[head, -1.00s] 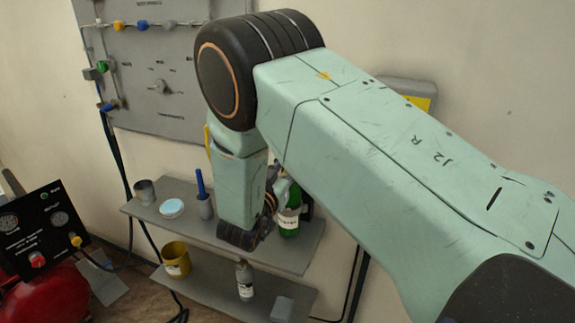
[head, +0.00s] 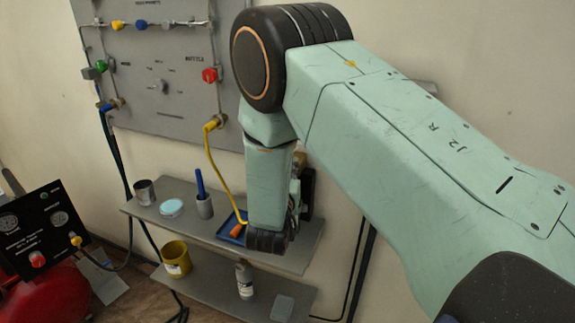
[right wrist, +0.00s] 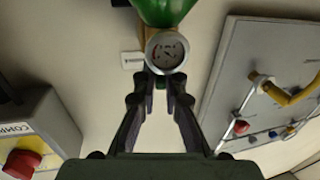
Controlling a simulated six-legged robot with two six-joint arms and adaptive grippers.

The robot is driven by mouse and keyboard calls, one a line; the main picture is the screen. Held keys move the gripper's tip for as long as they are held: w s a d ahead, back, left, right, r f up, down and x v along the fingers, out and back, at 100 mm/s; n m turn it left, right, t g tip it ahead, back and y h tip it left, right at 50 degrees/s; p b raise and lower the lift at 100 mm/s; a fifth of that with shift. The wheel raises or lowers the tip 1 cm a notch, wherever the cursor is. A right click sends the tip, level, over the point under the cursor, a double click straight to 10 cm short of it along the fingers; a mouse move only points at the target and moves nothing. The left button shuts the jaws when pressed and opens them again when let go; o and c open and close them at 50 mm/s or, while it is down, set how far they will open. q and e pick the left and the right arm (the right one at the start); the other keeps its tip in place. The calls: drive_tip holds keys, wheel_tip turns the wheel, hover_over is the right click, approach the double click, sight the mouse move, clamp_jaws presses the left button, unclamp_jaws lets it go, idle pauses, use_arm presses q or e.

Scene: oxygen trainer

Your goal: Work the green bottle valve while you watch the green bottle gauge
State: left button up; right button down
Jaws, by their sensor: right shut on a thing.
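In the right wrist view the green bottle (right wrist: 165,8) shows at the top edge, with a brass-coloured neck below it. The round green bottle gauge (right wrist: 166,51) faces the camera; its dial has red marks, but the reading is too small to tell. My right gripper (right wrist: 160,82) is shut just below the gauge on a small green part, the green bottle valve (right wrist: 161,85), mostly hidden between the fingertips. In the head view my right arm covers the bottle, gauge and valve. My left gripper is not in view.
A grey wall panel (head: 150,95) carries coloured valves, with a yellow hose (head: 215,165) hanging down. The shelf (head: 140,208) holds a blue tray (head: 228,236), a cup and a blue pen-like item in a holder. A compressor panel (head: 45,228) is at left.

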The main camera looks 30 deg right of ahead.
drive_tip(key=shift+s+d+r+n+t+y, duration=0.1)
drive_tip(key=shift+n+t+y, duration=0.7)
drive_tip(key=shift+y, duration=0.2)
drive_tip(key=c, duration=1.4)
unclamp_jaws()
drive_tip(key=shift+v, duration=3.75)
